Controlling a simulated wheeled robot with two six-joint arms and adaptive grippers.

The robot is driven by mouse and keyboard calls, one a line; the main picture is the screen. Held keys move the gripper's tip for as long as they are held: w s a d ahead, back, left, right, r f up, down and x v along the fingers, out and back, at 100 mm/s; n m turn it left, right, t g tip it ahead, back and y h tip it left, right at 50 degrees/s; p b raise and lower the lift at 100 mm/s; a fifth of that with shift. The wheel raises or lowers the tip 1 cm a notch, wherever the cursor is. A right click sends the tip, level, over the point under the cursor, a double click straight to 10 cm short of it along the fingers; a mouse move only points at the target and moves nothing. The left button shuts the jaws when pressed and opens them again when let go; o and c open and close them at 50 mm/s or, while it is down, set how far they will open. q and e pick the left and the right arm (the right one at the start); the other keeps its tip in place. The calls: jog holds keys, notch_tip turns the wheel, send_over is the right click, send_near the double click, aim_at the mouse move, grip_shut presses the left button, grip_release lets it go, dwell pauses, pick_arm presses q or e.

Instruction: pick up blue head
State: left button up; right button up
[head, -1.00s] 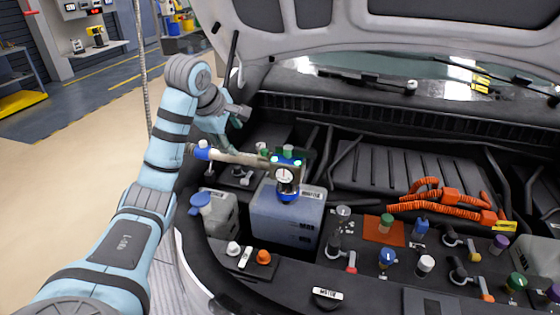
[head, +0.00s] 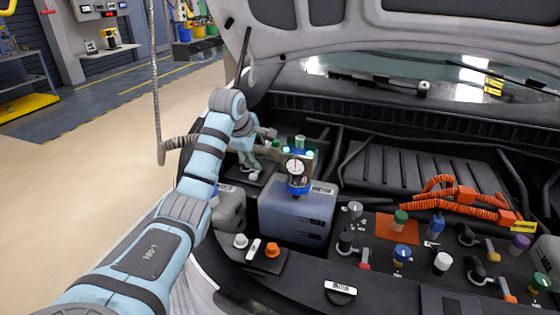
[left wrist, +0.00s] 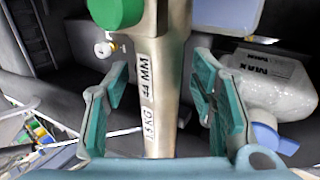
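The blue head (head: 297,186) stands upright on the translucent blue-grey tank (head: 298,215). It has a blue collar, a round gauge and green lights, and its metal bar runs left toward a hose. My left gripper (head: 256,153) is at this bar, left of the gauge. In the left wrist view the labelled bar (left wrist: 158,95), marked 44 MM and 1.5 KG, lies between the spread teal fingers (left wrist: 161,85). Gaps show on both sides of it. A green knob (left wrist: 117,10) sits at the bar's top in that view. My right gripper is out of view.
A white reservoir (left wrist: 268,85) with a blue cap (left wrist: 272,138) is close beside the right-hand finger in the wrist view. The hose (head: 162,150) hangs left of the arm. Coloured caps and connectors (head: 401,254) fill the bay's right front. The raised hood (head: 330,25) is above.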

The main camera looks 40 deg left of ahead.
pick_arm(q)
grip_shut()
jog(key=shift+r, duration=0.15)
jog(key=shift+r, duration=0.1)
